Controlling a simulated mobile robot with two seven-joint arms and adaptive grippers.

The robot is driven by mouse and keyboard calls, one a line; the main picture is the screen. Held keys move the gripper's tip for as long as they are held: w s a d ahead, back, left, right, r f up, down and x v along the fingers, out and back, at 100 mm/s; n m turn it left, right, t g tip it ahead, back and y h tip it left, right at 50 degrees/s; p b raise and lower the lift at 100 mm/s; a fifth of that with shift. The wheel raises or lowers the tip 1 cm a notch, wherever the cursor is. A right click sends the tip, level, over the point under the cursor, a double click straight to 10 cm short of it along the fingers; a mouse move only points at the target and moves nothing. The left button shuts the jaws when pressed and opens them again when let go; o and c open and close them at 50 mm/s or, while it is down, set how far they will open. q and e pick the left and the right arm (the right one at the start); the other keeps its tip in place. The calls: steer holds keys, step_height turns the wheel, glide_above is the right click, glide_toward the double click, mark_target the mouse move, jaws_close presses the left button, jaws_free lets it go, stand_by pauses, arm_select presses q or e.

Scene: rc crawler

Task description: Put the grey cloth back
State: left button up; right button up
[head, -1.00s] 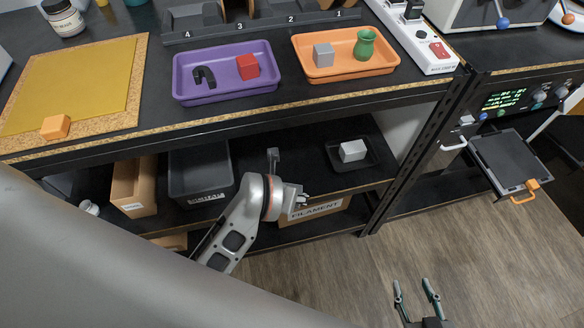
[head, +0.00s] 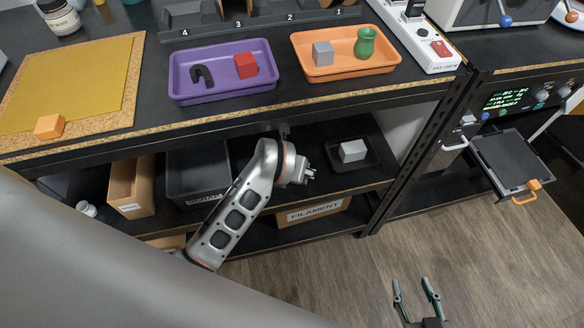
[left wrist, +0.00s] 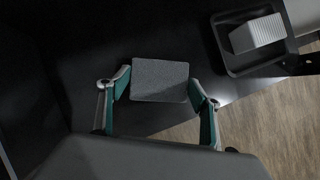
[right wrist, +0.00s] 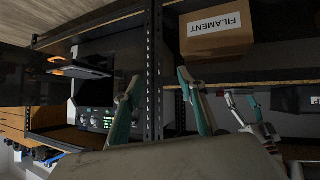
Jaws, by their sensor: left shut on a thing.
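The grey cloth (left wrist: 160,80) shows in the left wrist view as a flat, folded, speckled grey square. My left gripper (left wrist: 160,92) is shut on it, with one teal-padded finger at each side. In the head view my left arm reaches into the shelf under the counter, and the cloth cannot be made out there. The right wrist view shows the left gripper's fingers (right wrist: 246,100) near the shelf. My right gripper (head: 418,296) is open and empty above the floor, and its fingers also show apart in the right wrist view (right wrist: 160,98).
On the shelf are a small black tray (head: 372,165) with a light grey block (head: 353,151), a dark bin (head: 196,178) and a cardboard box (head: 130,188). A FILAMENT box (head: 314,212) is below. The counter edge (head: 240,121) overhangs the shelf.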

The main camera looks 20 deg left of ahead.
arm_select(q)
steer(key=shift+f, duration=0.15)
steer(key=o, duration=1.1)
arm_select(e)
steer(key=shift+s+f, duration=0.1)
steer(key=shift+f, duration=0.1)
arm_select(q)
steer(key=shift+r, duration=0.45)
steer(key=p+v, duration=0.2)
steer(key=v, duration=0.3)
steer(key=shift+w, duration=0.15)
steer(key=p+v, duration=0.2)
steer(key=v, duration=0.4)
steer(key=shift+s+r, duration=0.2)
steer(key=shift+s, duration=0.2)
arm_select(e)
steer(key=shift+s+d+r, duration=0.3)
steer(key=shift+s+r, duration=0.05)
steer(key=shift+r, duration=0.05)
